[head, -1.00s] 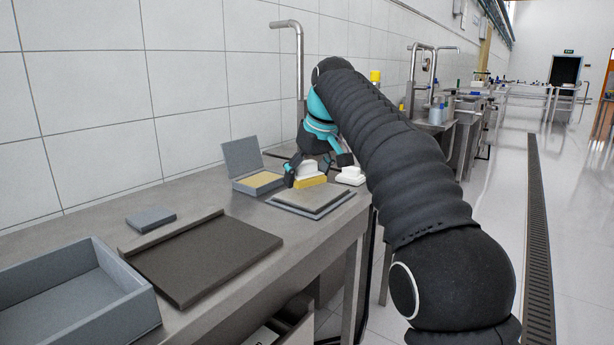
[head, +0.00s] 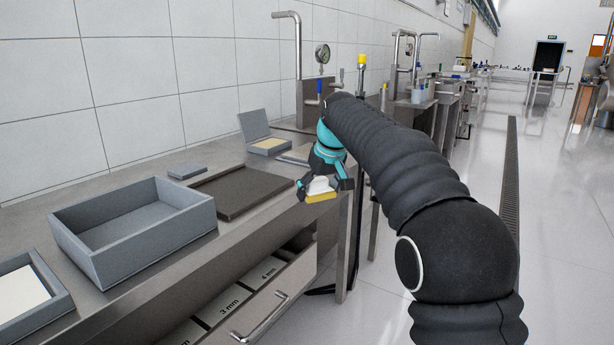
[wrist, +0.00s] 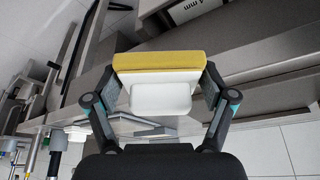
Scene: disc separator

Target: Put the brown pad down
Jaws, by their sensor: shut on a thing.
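The brown pad (head: 322,197) is a yellow-brown block under a white handle (head: 320,186). My gripper (head: 323,184) is shut on the white handle and holds the pad in the air in front of the bench edge. In the wrist view the pad's yellow-brown layer (wrist: 160,61) lies across the far end of my fingers. The white handle (wrist: 160,97) shows between both fingers there. The pad touches no surface that I can see.
On the bench (head: 160,297) stand a grey open box (head: 175,243), a dark tray (head: 243,191), a small grey block (head: 187,171) and a lidded grey case (head: 268,146). A grey box with a cream slab (head: 22,291) is at left. A drawer (head: 262,300) stands open below.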

